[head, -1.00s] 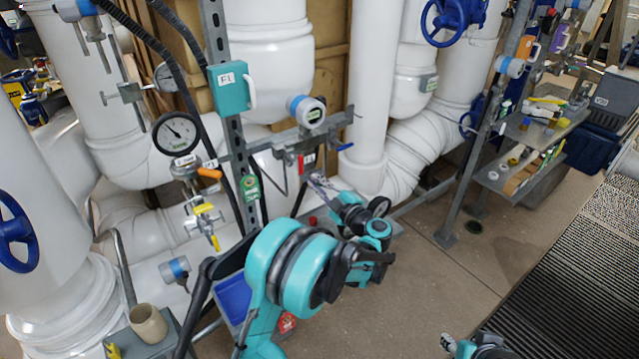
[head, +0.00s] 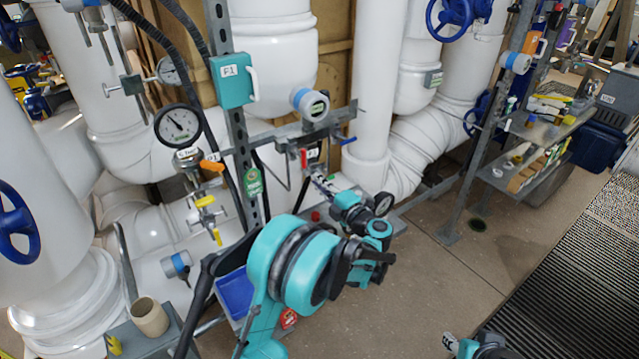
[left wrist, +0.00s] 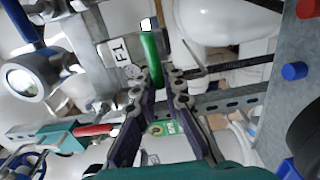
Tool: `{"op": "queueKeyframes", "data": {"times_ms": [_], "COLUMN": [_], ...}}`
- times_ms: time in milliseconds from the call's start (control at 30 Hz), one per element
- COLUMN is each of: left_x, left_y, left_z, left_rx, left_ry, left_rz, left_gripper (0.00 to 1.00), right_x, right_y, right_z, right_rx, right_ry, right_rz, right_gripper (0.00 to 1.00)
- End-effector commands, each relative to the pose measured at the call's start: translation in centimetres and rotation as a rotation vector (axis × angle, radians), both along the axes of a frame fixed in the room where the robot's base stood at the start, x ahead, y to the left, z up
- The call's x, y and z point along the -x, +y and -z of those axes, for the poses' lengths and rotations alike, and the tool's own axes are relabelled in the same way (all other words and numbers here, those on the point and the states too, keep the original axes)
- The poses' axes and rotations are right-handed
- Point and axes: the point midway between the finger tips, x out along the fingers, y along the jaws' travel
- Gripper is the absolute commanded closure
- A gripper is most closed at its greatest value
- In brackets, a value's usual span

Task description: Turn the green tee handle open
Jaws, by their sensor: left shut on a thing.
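The green tee handle (left wrist: 152,58) shows in the left wrist view as a green bar with a pale end. It lies between the two dark fingers of my left gripper (left wrist: 158,85), which are shut on it near their tips. In the head view my left gripper (head: 322,184) reaches to the valve pipework below the blue-and-white transmitter; the green handle cannot be made out there. Of my right arm only a small piece shows at the bottom of the head view, without a clear gripper.
A red handle (head: 303,158) and a blue lever (head: 348,141) sit close above my left gripper. A pressure gauge (head: 178,126) and yellow valve handle (head: 205,201) are to the left. A steel upright (head: 238,128) stands beside them. Open floor lies to the right.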

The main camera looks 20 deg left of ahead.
Motion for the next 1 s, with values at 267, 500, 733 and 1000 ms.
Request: {"op": "queueKeyframes", "data": {"times_ms": [267,500,733,1000], "left_x": [0.04,0.05,0.03,0.44], "left_y": [0.00,-0.01,-0.02,-0.68], "left_z": [0.16,0.17,0.12,0.08], "left_rx": [0.014,0.015,0.013,0.012], "left_ry": [-0.015,-0.014,-0.014,-0.014], "left_rz": [-0.001,-0.001,0.000,0.002], "left_gripper": [1.00,1.00,0.69,0.69], "right_x": [0.00,0.00,-0.01,0.00], "right_y": [0.00,0.00,0.00,0.00], "right_z": [0.05,0.05,0.04,0.04], "right_rx": [0.000,0.000,0.000,0.000], "right_ry": [0.000,0.000,0.000,0.000], "right_rz": [0.000,0.000,0.000,0.000], "right_gripper": [0.60,0.60,0.60,0.60]}}
